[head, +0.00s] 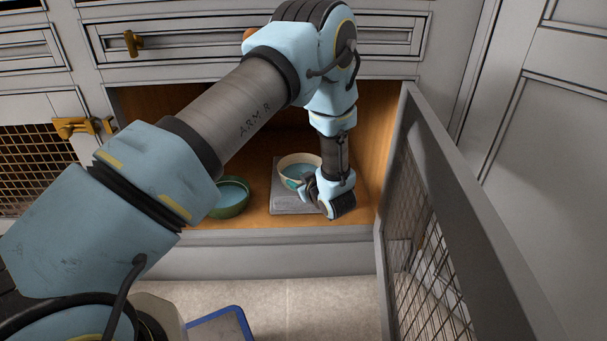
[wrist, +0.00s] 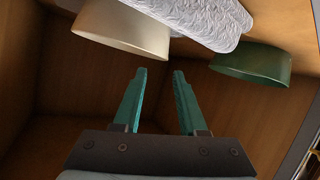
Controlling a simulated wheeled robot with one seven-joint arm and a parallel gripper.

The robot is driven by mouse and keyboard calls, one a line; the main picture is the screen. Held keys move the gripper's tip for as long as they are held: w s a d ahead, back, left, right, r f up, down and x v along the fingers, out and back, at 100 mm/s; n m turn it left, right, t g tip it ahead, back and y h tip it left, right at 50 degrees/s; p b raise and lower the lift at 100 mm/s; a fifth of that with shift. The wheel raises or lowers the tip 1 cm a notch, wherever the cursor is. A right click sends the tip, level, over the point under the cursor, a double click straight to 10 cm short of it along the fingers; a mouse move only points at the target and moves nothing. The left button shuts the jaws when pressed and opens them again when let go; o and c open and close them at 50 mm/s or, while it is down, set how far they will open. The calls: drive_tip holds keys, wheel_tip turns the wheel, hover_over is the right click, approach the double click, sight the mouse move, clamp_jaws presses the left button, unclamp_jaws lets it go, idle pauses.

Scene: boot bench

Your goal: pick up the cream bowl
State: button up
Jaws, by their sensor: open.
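The cream bowl (head: 299,159) stands upright on a grey textured mat (head: 290,206) inside the open cabinet, with a blue-green inside. In the wrist view, which looks upside down, the cream bowl (wrist: 122,29) is at the upper left, on the mat (wrist: 205,18). My gripper (head: 304,181) is at the bowl's near right side in the head view and hides part of it. In the wrist view my gripper (wrist: 159,72) is open, with nothing between its two teal fingers. The fingertips lie just off the bowl's rim; contact cannot be told.
A green bowl (head: 234,196) stands left of the mat on the wooden cabinet floor; it also shows in the wrist view (wrist: 252,66). The open mesh door (head: 440,190) stands close on the right. Wooden walls and drawers above enclose the space.

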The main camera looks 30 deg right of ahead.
sight(284, 176)
drive_tip(key=b+x, duration=0.1)
drive_tip(key=x, duration=0.3)
drive_tip(key=shift+w+f, duration=0.2)
drive_tip(key=shift+w, duration=0.1)
drive_tip(key=b+x, duration=0.2)
drive_tip(key=x, duration=0.1)
drive_tip(key=b+x, duration=0.1)
drive_tip(key=x, duration=0.1)
drive_tip(key=shift+a, duration=0.35)
clamp_jaws()
idle(0.7)
